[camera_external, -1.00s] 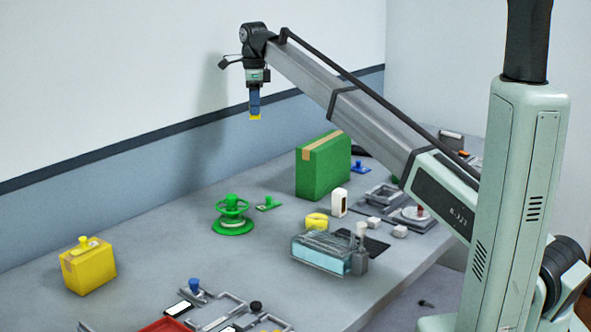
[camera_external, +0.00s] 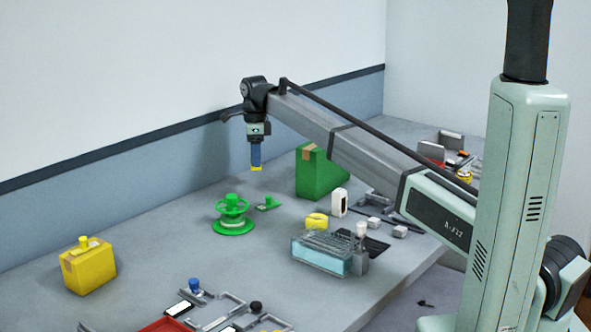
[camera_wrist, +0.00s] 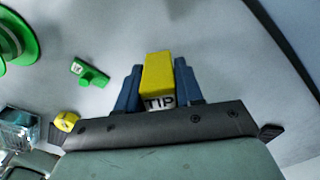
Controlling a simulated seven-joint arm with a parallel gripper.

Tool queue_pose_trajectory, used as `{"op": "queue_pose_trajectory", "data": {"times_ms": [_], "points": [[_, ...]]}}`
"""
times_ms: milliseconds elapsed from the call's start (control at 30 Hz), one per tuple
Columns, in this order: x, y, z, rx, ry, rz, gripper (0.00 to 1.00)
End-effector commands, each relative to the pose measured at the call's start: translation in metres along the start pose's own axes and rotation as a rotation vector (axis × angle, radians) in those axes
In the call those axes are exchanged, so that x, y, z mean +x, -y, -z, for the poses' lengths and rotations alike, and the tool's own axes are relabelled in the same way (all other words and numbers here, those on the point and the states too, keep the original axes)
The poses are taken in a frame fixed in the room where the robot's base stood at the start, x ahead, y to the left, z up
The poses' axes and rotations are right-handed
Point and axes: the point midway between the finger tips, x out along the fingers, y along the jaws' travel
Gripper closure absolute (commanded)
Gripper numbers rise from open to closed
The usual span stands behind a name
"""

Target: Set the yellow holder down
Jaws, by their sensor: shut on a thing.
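In the wrist view my gripper (camera_wrist: 160,88) is shut on a yellow block-shaped holder (camera_wrist: 157,68), with a white label reading "TIP" at its near end. The blue fingers press on both its sides. In the external view my gripper (camera_external: 256,163) points down and hangs in the air above the back part of the table, left of the green box. Only a small yellow end of the holder (camera_external: 256,169) shows below the fingers there. The holder touches nothing but the fingers.
A green spool-like stand (camera_external: 233,222), a small green piece (camera_external: 267,204) and a green box (camera_external: 318,175) stand near below. A yellow box (camera_external: 88,268), a yellow ring-like piece (camera_external: 317,221) and a clear bluish box (camera_external: 322,256) are farther off. Bare grey table (camera_external: 165,240) lies left of the stand.

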Motion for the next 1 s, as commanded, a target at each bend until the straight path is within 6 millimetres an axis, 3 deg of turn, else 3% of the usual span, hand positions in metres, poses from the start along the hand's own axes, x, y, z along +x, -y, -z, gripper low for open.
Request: {"op": "queue_pose_trajectory", "data": {"times_ms": [500,933,967,1000], "points": [[0.053,0.000,0.000,0.000,0.000,0.000,0.98],[0.057,0.000,0.000,0.000,0.000,0.001,0.98],[0.057,0.000,0.000,0.000,0.000,0.001,0.61],[0.057,0.000,0.000,0.000,0.000,0.001,0.57]]}}
